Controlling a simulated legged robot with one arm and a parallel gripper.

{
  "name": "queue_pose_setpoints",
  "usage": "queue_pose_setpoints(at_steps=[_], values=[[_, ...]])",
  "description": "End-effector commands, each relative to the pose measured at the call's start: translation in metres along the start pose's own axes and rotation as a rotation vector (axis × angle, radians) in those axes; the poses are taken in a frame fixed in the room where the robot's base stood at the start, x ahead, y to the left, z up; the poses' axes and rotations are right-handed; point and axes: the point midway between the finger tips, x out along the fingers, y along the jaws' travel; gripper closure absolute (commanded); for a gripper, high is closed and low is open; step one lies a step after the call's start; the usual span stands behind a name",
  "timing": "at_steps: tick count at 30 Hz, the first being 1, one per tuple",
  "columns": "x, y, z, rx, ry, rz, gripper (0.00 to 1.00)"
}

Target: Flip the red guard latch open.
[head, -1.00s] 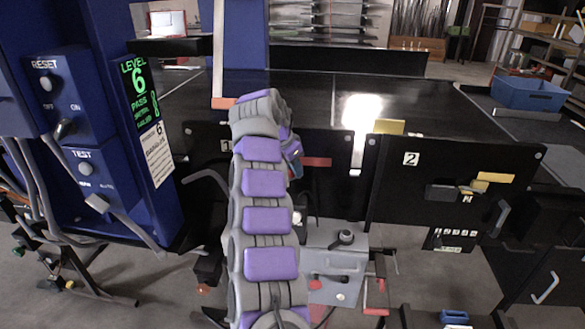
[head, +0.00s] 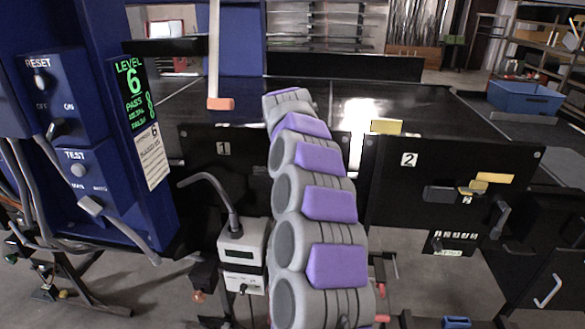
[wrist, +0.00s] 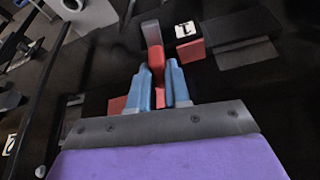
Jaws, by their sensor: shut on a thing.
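The red guard latch (wrist: 155,57) is a narrow red bar with a grey end piece, seen in the wrist view against a black panel. My gripper (wrist: 159,70) has its two blue fingers on either side of the red bar and is shut on it. The bar runs out past the fingertips toward the top of the picture. In the head view my purple and grey arm reaches to the right part of panel 1 (head: 198,170) and hides the gripper and the latch.
A small white label (wrist: 185,29) and a red block (wrist: 190,49) sit just right of the latch. Panel 2 (head: 392,195) stands right of my arm. A blue control cabinet (head: 110,205) stands at left, and a white box (head: 243,245) with a bent hose stands below panel 1.

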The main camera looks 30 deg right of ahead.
Motion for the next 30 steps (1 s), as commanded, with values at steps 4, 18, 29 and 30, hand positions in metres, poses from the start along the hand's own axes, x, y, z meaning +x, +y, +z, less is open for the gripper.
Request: queue_pose_setpoints(at_steps=[4, 18, 29, 30], values=[[0.0005, 0.0018, 0.0, -0.07, -0.005, -0.027, 1.0], [0.0051, 0.0022, 0.0023, -0.154, -0.01, -0.06, 1.0], [0.0061, 0.0022, 0.0032, -0.155, -0.012, -0.059, 0.75], [0.0061, 0.0021, 0.0033, -0.155, -0.013, -0.059, 0.72]])
